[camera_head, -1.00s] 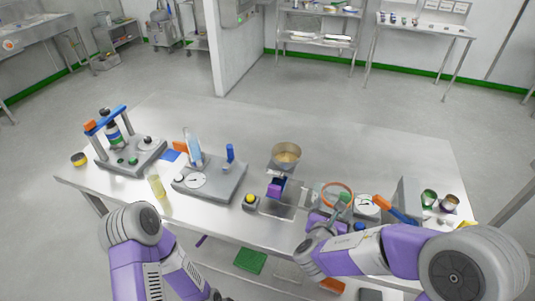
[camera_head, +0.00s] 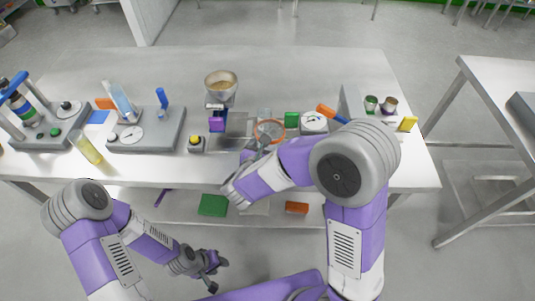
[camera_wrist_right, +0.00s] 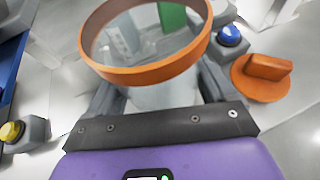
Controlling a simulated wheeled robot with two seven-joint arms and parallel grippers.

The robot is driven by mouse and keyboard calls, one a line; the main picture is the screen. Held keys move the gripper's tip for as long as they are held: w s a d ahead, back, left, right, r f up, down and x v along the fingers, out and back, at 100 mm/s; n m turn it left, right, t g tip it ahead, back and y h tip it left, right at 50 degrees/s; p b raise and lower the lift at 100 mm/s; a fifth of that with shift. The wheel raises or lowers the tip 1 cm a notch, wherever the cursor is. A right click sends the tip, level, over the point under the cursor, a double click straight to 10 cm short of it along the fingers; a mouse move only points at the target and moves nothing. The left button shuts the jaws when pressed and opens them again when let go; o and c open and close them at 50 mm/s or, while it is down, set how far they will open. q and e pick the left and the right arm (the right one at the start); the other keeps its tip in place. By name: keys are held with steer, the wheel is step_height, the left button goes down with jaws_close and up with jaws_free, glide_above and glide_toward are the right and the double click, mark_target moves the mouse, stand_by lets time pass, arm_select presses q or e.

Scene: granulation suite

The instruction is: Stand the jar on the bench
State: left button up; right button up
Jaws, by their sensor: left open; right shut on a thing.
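A clear glass jar with an orange rim (camera_head: 269,130) is in my right gripper, over the front part of the bench (camera_head: 300,70). In the right wrist view the jar (camera_wrist_right: 145,78) has its open mouth towards the camera. My right gripper (camera_wrist_right: 158,100) is shut on it, with a finger on either side of the glass. The jar's base is hidden, so I cannot tell whether it touches the bench. My left gripper (camera_head: 212,275) is open and empty, low in front of the bench.
A metal bowl (camera_head: 221,85) on a stand is left of the jar. A yellow-button box (camera_head: 196,143) stands near the front edge. The bench's back strip is clear.

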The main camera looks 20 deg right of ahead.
step_height(320, 180, down, 3)
steer(key=shift+r+b, duration=0.1)
steer(key=shift+b, duration=0.5)
steer(key=shift+f, duration=0.2)
steer(key=shift+f, duration=0.15)
steer(key=o, duration=1.7)
steer(key=shift+c, duration=0.2)
